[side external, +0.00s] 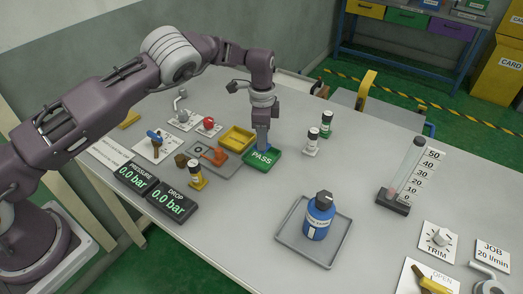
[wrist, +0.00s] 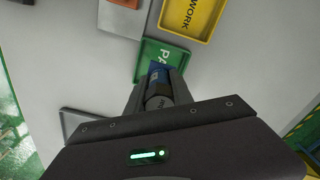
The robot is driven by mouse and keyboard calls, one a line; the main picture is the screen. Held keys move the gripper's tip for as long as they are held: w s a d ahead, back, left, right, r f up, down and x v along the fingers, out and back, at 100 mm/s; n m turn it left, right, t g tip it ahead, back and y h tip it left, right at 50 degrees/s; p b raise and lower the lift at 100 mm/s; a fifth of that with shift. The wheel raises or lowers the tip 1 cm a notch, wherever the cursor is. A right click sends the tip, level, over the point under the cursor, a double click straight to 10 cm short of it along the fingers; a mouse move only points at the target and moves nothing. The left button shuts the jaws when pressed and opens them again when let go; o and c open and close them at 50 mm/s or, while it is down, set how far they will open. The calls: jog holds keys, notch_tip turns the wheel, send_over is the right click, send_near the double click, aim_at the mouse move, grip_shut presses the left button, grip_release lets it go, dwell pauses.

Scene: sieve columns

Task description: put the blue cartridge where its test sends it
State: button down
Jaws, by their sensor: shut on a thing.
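The blue cartridge (wrist: 155,70) is between my gripper's fingers (wrist: 159,88) in the wrist view, blue at its far end and grey nearer the camera. In the side view only a sliver of blue shows under my gripper (side external: 262,143), at the back edge of the green PASS tray (side external: 262,161). My gripper is shut on the cartridge, low over that tray. I cannot tell whether the cartridge touches the tray floor. A yellow tray (side external: 237,138) sits beside the green one; its lettering partly shows as "WORK" in the wrist view (wrist: 190,20). The PRESSURE (side external: 135,178) and DROP (side external: 172,205) displays read 0.0 bar.
A yellow cartridge (side external: 197,177), a white one (side external: 311,145) and a green one (side external: 326,126) stand nearby. A blue bottle (side external: 319,217) stands on a grey tray (side external: 290,240). A grey plate with an orange part (side external: 215,157) lies left of the green tray. A graduated tube (side external: 408,165) stands right.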

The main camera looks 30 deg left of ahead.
notch_tip(320, 180, down, 4)
jog(key=shift+f, duration=0.15)
jog(key=shift+f, duration=0.15)
jog(key=c, duration=1.1)
grip_release()
